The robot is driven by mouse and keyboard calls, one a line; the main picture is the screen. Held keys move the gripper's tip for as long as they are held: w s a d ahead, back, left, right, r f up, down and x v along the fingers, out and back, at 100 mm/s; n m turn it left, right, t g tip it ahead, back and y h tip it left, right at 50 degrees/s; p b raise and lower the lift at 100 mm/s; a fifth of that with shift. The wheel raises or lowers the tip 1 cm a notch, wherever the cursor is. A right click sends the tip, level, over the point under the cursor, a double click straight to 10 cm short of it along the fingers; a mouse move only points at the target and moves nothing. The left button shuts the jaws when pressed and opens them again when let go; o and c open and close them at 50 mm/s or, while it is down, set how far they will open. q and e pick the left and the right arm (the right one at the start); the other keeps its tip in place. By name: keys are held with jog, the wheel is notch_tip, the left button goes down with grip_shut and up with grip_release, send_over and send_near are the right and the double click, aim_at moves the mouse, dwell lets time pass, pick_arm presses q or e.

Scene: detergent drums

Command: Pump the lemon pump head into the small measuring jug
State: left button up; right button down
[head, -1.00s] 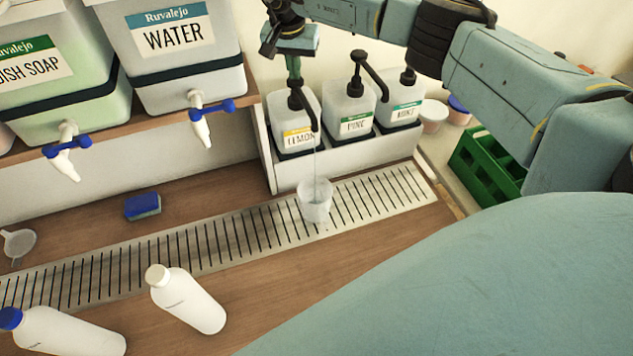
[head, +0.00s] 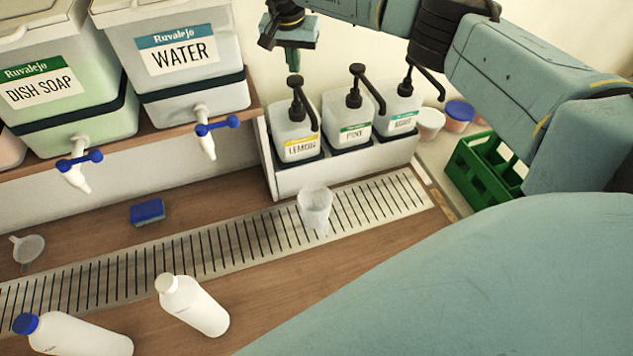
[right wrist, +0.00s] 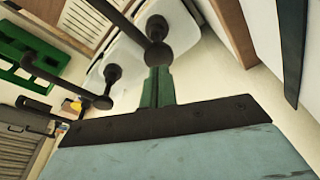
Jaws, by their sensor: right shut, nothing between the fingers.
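The lemon pump bottle (head: 294,130) stands leftmost in a white rack, with a yellow LEMON label. Its black pump head (head: 295,82) is up, and its spout points toward the front. The small measuring jug (head: 315,207), clear and upright, stands on the drip grate below and in front of that spout. My right gripper (head: 292,68) is shut and empty, pointing down just above the lemon pump head with a small gap. In the right wrist view, the green fingers (right wrist: 158,78) end beside the round top of a pump head (right wrist: 158,52). My left gripper is not in view.
Pine (head: 348,118) and mint (head: 397,108) pump bottles stand to the right in the rack. Dish soap (head: 60,120) and water (head: 190,90) drums with taps sit on a shelf at left.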

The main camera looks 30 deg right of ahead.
aim_at(295, 80)
jog(key=shift+f, duration=0.15)
dwell(0.3)
jog(key=shift+f+b, duration=1.8)
jog(key=shift+f, duration=0.95)
jog(key=shift+r, duration=0.1)
jog(key=shift+r+p, duration=1.9)
jog(key=shift+r, duration=0.85)
jog(key=shift+r, duration=0.15)
notch_tip(295, 80, up, 6)
jog(key=p, duration=0.4)
